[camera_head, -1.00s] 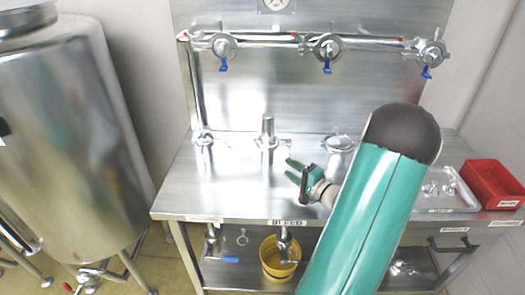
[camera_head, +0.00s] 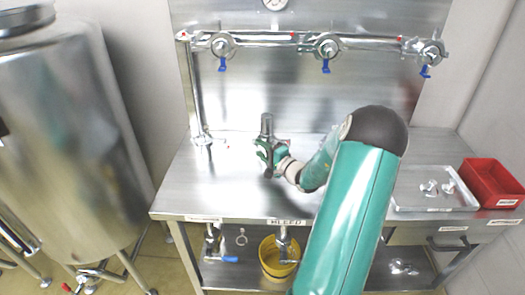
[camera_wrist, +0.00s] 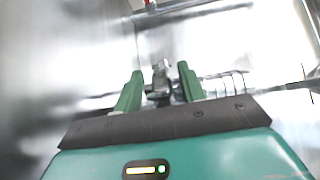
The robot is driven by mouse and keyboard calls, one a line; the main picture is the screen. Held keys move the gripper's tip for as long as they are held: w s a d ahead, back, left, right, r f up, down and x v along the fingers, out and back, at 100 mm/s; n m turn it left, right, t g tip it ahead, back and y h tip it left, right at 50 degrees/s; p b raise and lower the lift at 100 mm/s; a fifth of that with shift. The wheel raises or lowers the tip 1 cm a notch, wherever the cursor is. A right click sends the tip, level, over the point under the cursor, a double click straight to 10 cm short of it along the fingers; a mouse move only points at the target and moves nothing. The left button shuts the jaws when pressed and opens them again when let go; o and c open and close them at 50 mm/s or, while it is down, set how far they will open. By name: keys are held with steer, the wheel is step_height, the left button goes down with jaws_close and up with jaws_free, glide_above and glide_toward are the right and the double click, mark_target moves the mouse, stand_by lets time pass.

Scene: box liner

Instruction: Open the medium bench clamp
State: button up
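A short upright metal pipe (camera_head: 267,124) stands at the middle of the steel bench, with my gripper (camera_head: 263,150) in front of its lower part. The clamp at its base is mostly hidden by my gripper in the head view. In the wrist view a small metal clamp part (camera_wrist: 160,88) shows between and beyond the two green fingers of my gripper (camera_wrist: 160,72). The fingers stand apart, with gaps on both sides of the metal part. I cannot tell whether either finger touches it.
A taller pipe (camera_head: 195,100) rises at the bench's left. A metal tray (camera_head: 430,200) and a red bin (camera_head: 490,182) are at the right. Valves with blue handles (camera_head: 326,66) hang on the back pipe. A yellow bucket (camera_head: 272,262) stands below. The front left bench (camera_head: 215,190) is clear.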

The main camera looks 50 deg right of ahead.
jaws_close()
